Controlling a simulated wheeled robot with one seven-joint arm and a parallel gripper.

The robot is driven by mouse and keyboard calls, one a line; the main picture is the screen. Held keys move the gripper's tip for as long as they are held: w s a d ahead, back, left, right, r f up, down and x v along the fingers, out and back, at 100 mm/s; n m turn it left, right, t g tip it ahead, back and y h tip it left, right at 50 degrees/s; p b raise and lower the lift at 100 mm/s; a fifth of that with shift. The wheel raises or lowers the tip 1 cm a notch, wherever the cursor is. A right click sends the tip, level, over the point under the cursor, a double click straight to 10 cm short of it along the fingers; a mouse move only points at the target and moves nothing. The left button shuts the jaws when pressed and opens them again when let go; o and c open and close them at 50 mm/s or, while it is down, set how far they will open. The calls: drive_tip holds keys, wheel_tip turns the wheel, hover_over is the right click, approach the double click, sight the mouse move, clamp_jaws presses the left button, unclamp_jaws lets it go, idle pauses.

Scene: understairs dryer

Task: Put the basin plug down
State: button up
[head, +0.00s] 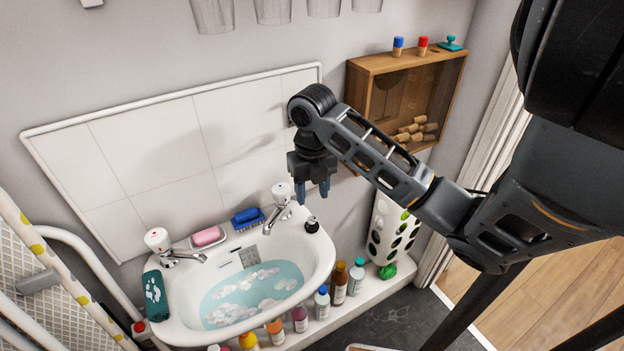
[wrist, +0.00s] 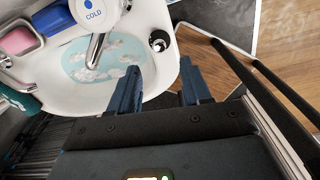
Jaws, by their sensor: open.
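The basin plug (head: 311,225), small and black with a shiny top, rests on the right back corner of the white basin's rim (head: 322,258). In the wrist view the plug (wrist: 159,41) is on the rim beyond my fingertips, clear of them. My gripper (head: 312,191) points down above that corner with its two blue fingers apart and nothing between them. The gripper (wrist: 160,76) also shows open and empty in the wrist view. The basin holds blue water with foam.
Two taps, a pink soap (head: 208,236) and a blue brush (head: 247,216) line the basin's back. Several bottles (head: 340,284) stand along the ledge in front and to the right. A wooden wall box (head: 362,90) with corks hangs at right, near my arm.

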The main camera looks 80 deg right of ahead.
drive_tip(key=shift+r, duration=1.7)
